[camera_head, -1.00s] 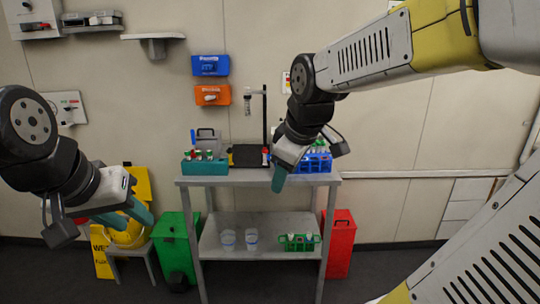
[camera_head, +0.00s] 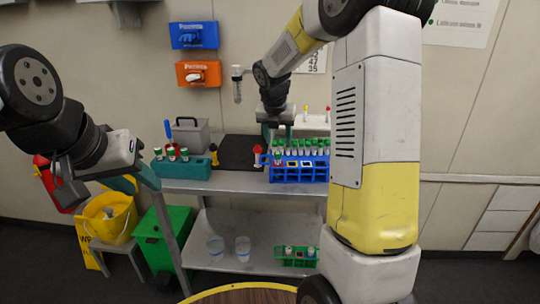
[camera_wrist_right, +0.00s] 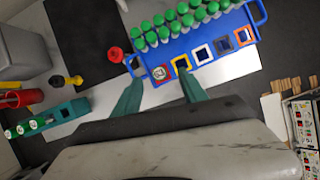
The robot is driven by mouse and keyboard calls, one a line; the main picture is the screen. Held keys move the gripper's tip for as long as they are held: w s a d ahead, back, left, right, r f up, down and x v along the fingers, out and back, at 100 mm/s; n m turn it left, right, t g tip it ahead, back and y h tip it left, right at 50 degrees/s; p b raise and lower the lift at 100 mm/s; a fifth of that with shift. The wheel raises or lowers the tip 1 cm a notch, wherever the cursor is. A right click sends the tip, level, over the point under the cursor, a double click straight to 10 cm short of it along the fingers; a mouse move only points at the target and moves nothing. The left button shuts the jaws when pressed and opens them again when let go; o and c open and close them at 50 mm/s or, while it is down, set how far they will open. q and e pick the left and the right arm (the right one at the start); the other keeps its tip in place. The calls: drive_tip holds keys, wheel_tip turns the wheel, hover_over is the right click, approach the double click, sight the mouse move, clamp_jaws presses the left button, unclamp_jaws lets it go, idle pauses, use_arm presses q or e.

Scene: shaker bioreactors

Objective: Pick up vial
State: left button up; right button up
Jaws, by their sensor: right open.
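Several green-capped vials (camera_wrist_right: 172,27) stand in the rear rows of a blue rack (camera_wrist_right: 207,68) on the table. The rack also shows in the head view (camera_head: 300,174). Its front row has square openings with coloured frames. One of these holds a single vial (camera_wrist_right: 158,77), seen from above. My right gripper (camera_wrist_right: 160,86) is open and empty. In the wrist view its fingertips lie on either side of that single vial; the height gap is unclear. In the head view my right gripper (camera_head: 278,122) is above the rack's left part. My left gripper (camera_head: 134,180) is beside the table's left end, its jaw gap unclear.
A teal rack (camera_head: 181,167) with a few vials stands left of the blue rack. A grey box (camera_head: 192,134) and a dark mat (camera_head: 240,152) lie behind. The lower shelf holds two clear cups (camera_head: 229,247) and a green rack (camera_head: 297,258).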

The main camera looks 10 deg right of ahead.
sight(278, 152)
drive_tip(key=x, duration=0.7)
drive_tip(key=shift+s+a+f, duration=0.25)
drive_tip(key=shift+a+f, duration=0.05)
clamp_jaws()
